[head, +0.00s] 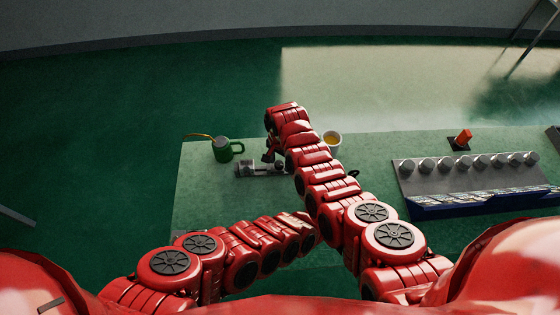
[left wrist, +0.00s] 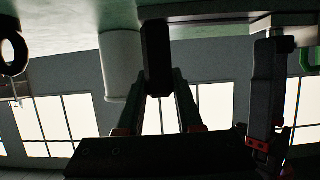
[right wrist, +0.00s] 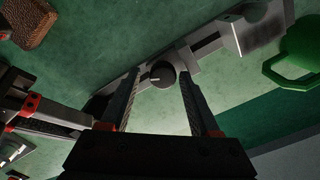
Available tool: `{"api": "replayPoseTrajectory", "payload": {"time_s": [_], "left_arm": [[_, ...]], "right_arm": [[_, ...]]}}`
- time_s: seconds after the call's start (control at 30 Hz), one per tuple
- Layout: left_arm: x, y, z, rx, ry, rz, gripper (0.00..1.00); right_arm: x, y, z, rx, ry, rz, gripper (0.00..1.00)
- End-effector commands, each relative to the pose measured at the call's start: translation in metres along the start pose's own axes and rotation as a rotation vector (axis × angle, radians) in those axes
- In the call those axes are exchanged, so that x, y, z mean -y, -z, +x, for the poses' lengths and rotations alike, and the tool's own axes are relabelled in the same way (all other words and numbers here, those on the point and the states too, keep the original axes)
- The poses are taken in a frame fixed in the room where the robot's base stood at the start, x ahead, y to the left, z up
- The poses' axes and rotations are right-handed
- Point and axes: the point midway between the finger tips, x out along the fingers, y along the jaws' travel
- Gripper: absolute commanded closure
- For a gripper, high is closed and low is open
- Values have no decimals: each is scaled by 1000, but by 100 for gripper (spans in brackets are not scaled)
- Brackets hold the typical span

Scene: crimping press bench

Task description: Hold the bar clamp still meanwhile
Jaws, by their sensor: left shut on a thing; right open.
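The bar clamp (head: 250,169) is a silver bar lying on the green bench, partly hidden by my right arm in the head view. In the right wrist view its metal bar (right wrist: 207,43) carries a dark round knob (right wrist: 161,75) with a pale mark. My right gripper (right wrist: 160,62) is open, one finger to each side of the knob; I cannot tell whether they touch. My left gripper (left wrist: 160,85) is shut on an upright dark piece, seemingly part of the clamp. In the head view the left gripper is hidden behind my right arm.
A pale cup (head: 332,139) with yellow contents stands behind my right arm. A red piece on a black base (head: 462,139) and a rack of several cylinders (head: 402,181) are at the right. The bench's left front is clear.

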Motion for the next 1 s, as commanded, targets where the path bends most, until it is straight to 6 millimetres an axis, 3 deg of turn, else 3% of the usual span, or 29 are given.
{"api": "replayPoseTrajectory", "payload": {"time_s": [0.27,0.9,1.0], "left_arm": [[-1,-4,-1,8,-3,1,100],[0,-4,-1,6,-2,1,100],[0,-4,-1,6,-2,1,100]], "right_arm": [[4,0,-2,-2,8,138,28],[2,0,-1,1,5,1132,28],[4,1,-18,0,13,1119,28]]}}
